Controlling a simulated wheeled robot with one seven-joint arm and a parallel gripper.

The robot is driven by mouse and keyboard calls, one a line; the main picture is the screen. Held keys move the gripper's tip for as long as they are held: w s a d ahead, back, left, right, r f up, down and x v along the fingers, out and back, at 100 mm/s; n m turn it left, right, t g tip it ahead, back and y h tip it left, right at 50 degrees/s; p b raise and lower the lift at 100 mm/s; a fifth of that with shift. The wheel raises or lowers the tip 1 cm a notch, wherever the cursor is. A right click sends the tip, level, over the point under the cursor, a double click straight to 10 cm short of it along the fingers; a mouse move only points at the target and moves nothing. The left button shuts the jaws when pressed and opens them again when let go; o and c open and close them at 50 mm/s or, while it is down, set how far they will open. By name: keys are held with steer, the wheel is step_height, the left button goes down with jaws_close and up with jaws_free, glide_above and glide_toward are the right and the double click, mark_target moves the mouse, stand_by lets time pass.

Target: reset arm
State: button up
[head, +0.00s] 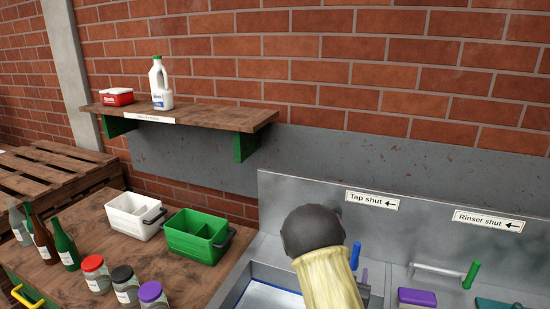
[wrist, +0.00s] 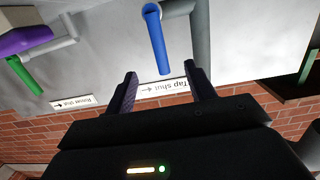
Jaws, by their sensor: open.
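My gripper (wrist: 162,70) shows in the wrist view with its two dark fingers spread apart and nothing between them. The wrist view is upside down and faces the wall behind the sink. The blue tap handle (wrist: 157,40) is just beyond the fingertips, apart from them as far as I can tell. The "Tap shut" sign (wrist: 165,88) shows behind the gap between the fingers. In the head view, my arm (head: 330,275) with its dark rounded joint and cream cover reaches over the sink (head: 268,298); the fingers are hidden there.
A green rinser handle (head: 470,274) and a purple block (head: 417,297) are right of my arm. The wooden table at left holds a white crate (head: 133,216), a green crate (head: 197,237), bottles and lidded jars. A shelf (head: 225,115) carries a milk jug (head: 160,85) and red tub (head: 116,97).

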steer(key=s+a+r+n+g+y+p, duration=0.1)
steer(key=s+a+r+g+y, duration=0.1)
steer(key=s, duration=0.5)
steer(key=s+a+r+n+g+y+p, duration=0.1)
steer(key=s+a+r+n+g+y, duration=0.1)
steer(key=s+g, duration=0.4)
steer(key=s+a+r+n+g+y+p, duration=0.1)
steer(key=s+a+r+g+y, duration=0.1)
steer(key=s, duration=0.8)
step_height(320, 180, up, 3)
steer(key=a+g, duration=0.1)
steer(key=g, duration=0.1)
steer(key=shift+s+a+n+g+y+p, duration=0.2)
steer(key=shift+a+n+g+y+p, duration=0.1)
steer(key=shift+a+g+p, duration=0.1)
steer(key=shift+c, duration=0.4)
